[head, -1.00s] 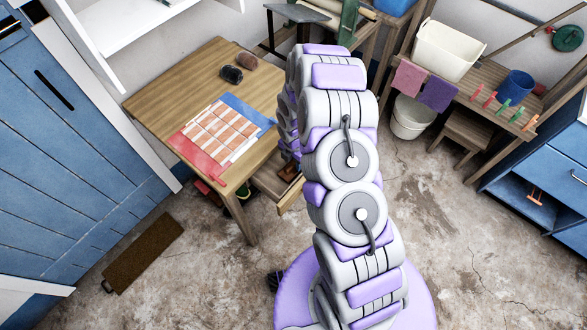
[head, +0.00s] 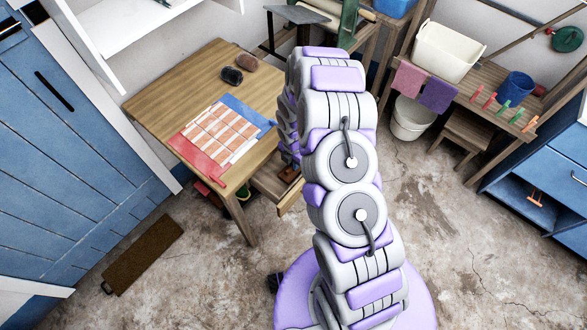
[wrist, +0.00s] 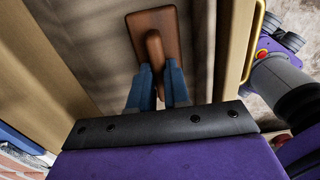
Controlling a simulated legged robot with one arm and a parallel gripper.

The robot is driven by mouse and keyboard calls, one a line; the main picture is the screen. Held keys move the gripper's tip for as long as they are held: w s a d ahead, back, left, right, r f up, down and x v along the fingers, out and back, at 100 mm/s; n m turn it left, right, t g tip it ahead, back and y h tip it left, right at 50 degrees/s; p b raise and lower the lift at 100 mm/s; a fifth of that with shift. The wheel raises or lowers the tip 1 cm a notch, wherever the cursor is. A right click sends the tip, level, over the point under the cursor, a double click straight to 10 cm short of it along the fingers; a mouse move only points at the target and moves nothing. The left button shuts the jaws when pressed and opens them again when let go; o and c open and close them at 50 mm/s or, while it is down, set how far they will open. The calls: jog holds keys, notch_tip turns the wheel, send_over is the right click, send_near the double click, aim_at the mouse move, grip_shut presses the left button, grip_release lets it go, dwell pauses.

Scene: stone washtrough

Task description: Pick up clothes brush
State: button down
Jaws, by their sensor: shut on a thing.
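The clothes brush (wrist: 169,22) is a brown wooden block with a rounded handle, seen at the top middle of the wrist view. It is inside an open drawer (wrist: 103,50). My gripper (wrist: 158,70) has its two blue fingers shut on the brush's handle. I cannot tell whether the brush rests on the drawer floor or is just above it. In the head view, the open drawer (head: 291,200) sticks out under the wooden table, and my arm hides most of its inside and my gripper.
Drawer walls stand close on both sides of my gripper. A brown mat (head: 145,255) lies on the floor at the left. The floor at front right is clear.

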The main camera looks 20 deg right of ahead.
jog(key=shift+r, duration=0.1)
dwell(0.3)
notch_tip(320, 180, up, 10)
jog(key=p, duration=0.2)
jog(key=c, duration=1.7)
grip_release()
grip_shut()
